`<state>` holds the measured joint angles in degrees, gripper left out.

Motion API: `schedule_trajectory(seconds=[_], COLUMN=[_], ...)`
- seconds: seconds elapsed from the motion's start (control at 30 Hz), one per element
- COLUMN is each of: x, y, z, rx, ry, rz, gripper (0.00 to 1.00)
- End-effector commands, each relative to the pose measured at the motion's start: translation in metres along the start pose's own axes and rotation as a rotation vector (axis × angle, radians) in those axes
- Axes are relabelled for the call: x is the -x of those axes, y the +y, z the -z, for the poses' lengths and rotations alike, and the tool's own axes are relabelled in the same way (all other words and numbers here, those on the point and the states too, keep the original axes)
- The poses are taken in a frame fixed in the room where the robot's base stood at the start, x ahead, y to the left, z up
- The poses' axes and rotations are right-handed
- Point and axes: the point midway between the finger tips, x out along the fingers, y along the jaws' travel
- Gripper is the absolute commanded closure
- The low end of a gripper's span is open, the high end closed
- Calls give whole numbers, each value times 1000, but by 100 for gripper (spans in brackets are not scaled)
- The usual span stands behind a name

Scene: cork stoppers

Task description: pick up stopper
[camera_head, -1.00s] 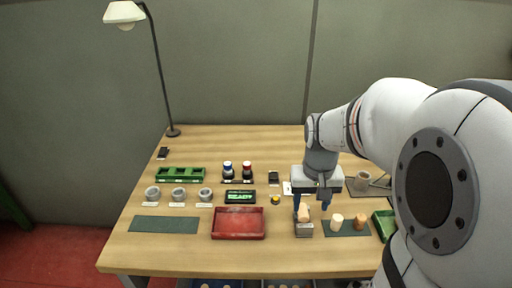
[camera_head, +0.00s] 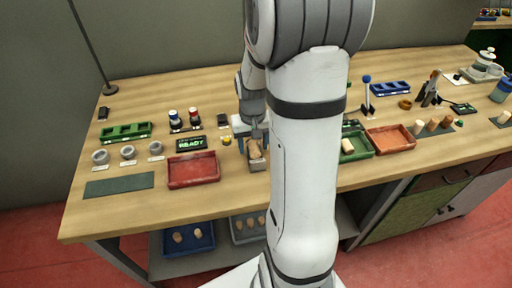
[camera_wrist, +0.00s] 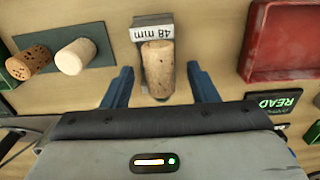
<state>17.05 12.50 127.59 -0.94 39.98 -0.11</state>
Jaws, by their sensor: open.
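A tan cork stopper (camera_wrist: 158,70) lies on a grey block (camera_wrist: 151,24) marked "48 mm" in the wrist view. My gripper (camera_wrist: 160,72) is open, with one blue finger on each side of the stopper and a visible gap on both sides. In the head view the stopper (camera_head: 255,148) sits at the block (camera_head: 257,163), just under my gripper (camera_head: 251,138). My arm hides part of the bench to its right.
A red tray (camera_head: 193,183) is left of the block, and a lit READY display (camera_head: 192,144) is behind it. Green (camera_head: 356,158) and orange (camera_head: 391,151) trays are right of my arm. More stoppers (camera_head: 433,125) stand farther right. Bins (camera_head: 184,252) sit below the bench.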

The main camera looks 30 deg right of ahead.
Motion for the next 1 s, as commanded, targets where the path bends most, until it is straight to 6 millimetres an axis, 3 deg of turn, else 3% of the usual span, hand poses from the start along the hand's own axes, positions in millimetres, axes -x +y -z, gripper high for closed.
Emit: schedule_trajectory(seconds=[0.2,0.8,1.0], x=[-1,0,0], y=[0,1,1], z=[0,0,0], rx=[-1,-2,-3], ry=[1,1,2], rz=[0,0,0], gripper=[47,96,98])
